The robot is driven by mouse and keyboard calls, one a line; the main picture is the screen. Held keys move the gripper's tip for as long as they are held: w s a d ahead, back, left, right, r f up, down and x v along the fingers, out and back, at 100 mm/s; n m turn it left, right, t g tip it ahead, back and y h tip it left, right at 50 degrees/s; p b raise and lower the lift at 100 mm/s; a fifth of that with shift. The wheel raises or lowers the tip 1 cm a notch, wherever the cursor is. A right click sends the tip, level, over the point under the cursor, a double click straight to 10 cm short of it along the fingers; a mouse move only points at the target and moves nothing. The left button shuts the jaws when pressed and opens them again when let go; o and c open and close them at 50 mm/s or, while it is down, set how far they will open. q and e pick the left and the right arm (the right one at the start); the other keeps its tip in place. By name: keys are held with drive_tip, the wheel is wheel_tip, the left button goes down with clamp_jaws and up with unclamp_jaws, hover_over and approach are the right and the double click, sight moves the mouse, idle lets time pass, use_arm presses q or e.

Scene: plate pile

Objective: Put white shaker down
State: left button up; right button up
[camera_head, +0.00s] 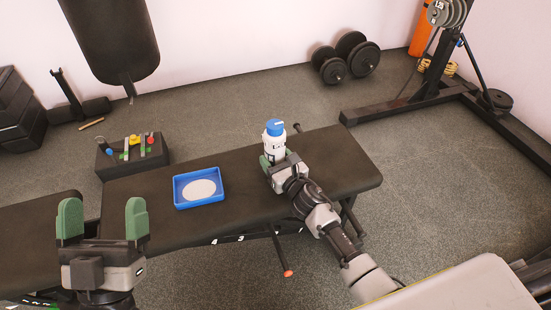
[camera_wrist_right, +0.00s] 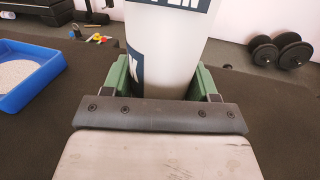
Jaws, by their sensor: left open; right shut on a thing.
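The white shaker (camera_head: 273,148) has a blue lid and dark printing and stands upright at the bench, right of the blue tray. My right gripper (camera_head: 274,161) is shut on its lower part. In the right wrist view the shaker (camera_wrist_right: 165,45) fills the space between the green fingers (camera_wrist_right: 163,80); its base is hidden behind the gripper, so I cannot tell whether it touches the bench. My left gripper (camera_head: 102,218) is open and empty at the lower left, in front of the bench.
The black bench (camera_head: 335,160) has bare surface right of the shaker. A dark box with coloured items (camera_head: 133,158) stands behind. Dumbbells (camera_head: 346,57) lie on the floor.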

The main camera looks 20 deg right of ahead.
drive_tip(key=shift+f, duration=0.15)
drive_tip(key=o, duration=1.1)
use_arm(q)
drive_tip(key=shift+s+r+t+h, duration=0.4)
